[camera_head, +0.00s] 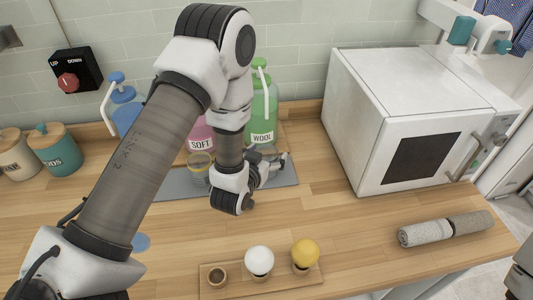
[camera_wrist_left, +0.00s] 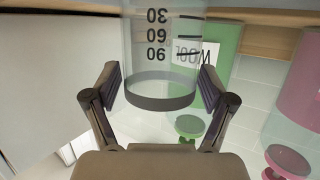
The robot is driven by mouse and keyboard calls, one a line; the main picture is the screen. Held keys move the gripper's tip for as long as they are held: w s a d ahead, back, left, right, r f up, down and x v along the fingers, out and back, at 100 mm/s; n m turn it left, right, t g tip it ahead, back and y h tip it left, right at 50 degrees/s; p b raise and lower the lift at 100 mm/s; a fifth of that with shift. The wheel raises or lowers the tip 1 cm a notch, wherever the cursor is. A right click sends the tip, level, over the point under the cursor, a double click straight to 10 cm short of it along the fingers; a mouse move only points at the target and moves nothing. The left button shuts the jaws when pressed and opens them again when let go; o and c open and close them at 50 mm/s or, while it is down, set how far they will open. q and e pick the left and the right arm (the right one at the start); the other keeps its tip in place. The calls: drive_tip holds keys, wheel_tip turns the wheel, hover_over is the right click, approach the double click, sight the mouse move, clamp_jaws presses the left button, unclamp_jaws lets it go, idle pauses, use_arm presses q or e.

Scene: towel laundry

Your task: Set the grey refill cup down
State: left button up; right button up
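The grey refill cup (camera_wrist_left: 161,60) is a clear cup with a grey rim band and printed marks 30, 60 and 90. It appears upside down in the left wrist view, between the two finger pads of my left gripper (camera_wrist_left: 162,85), which sit close against its sides below the rim. In the head view my left gripper (camera_head: 275,168) is over the grey mat (camera_head: 178,184), and the cup (camera_head: 267,150) is mostly hidden behind it. Its base is out of sight, so I cannot tell whether it touches the mat.
A yellow-rimmed cup (camera_head: 200,162) stands left of my gripper. Behind are the pink SOFT bottle (camera_head: 198,135), green WOOL bottle (camera_head: 264,110) and blue bottle (camera_head: 124,108).

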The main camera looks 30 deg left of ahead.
use_arm(q)
drive_tip(key=shift+s+r, duration=0.25)
drive_tip(key=shift+s+r+p, duration=0.1)
drive_tip(key=shift+r+p, duration=0.3)
drive_tip(key=v, duration=0.1)
drive_tip(key=b+v, duration=0.1)
drive_tip(key=v, duration=0.1)
drive_tip(key=b+v, duration=0.1)
drive_tip(key=v, duration=0.1)
drive_tip(key=shift+s+f, duration=0.2)
drive_tip(key=shift+f, duration=0.05)
drive_tip(key=p+v, duration=0.6)
drive_tip(key=p, duration=0.3)
drive_tip(key=shift+s+r, duration=0.15)
drive_tip(key=shift+r, duration=0.1)
